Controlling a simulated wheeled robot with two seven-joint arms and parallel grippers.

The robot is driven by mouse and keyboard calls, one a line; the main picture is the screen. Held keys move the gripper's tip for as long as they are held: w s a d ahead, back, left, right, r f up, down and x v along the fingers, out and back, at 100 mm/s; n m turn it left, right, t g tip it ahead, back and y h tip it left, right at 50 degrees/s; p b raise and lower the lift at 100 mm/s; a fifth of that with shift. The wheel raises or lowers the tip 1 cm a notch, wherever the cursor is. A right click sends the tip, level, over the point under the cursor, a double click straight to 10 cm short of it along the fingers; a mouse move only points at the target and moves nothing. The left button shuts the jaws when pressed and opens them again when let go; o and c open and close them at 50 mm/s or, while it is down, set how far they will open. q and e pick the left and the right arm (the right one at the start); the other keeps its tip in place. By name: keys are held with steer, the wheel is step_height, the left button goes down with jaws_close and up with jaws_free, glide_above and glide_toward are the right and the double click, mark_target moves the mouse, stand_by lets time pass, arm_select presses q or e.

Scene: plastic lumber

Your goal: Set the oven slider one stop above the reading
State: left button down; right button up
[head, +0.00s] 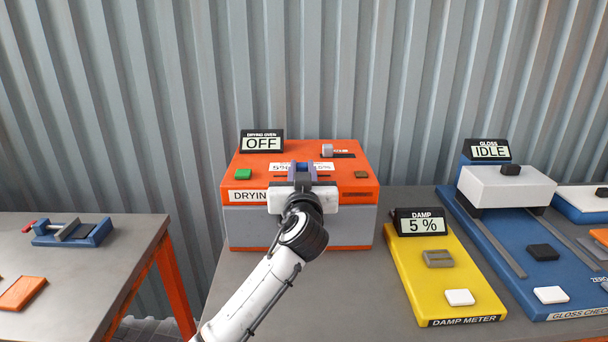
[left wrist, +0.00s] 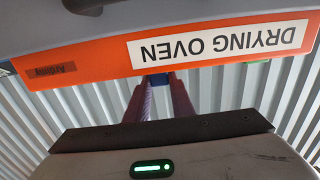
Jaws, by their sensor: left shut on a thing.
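The orange drying oven (head: 350,200) stands against the corrugated wall, and its display (head: 262,143) reads OFF. My left gripper (head: 302,168) is at the front of the oven's top, in front of a white percent scale (head: 324,166) that it partly covers. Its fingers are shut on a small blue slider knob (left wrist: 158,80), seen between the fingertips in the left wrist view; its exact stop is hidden. The yellow damp meter (head: 412,284) has a display (head: 424,226) reading 5 %. A grey piece (head: 438,259) lies on the meter. My right gripper is out of view.
The oven top also bears a green button (head: 243,174), a brown button (head: 361,174) and a grey knob (head: 327,150) in a slot. The blue gloss checker (head: 490,225), reading IDLE, is at right. A separate left table (head: 100,270) holds a blue vise (head: 72,233).

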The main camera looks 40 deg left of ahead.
arm_select(q)
steer(key=shift+d, duration=0.15)
steer(key=shift+s+a, duration=0.1)
steer(key=shift+a, duration=0.1)
steer(key=c, duration=1.5)
jaws_free()
steer(key=shift+s+d+f, duration=0.1)
steer(key=shift+d, duration=0.1)
steer(key=b+v, duration=0.1)
steer(key=v, duration=0.9)
steer(key=shift+a+b, duration=0.1)
steer(key=shift+b, duration=0.2)
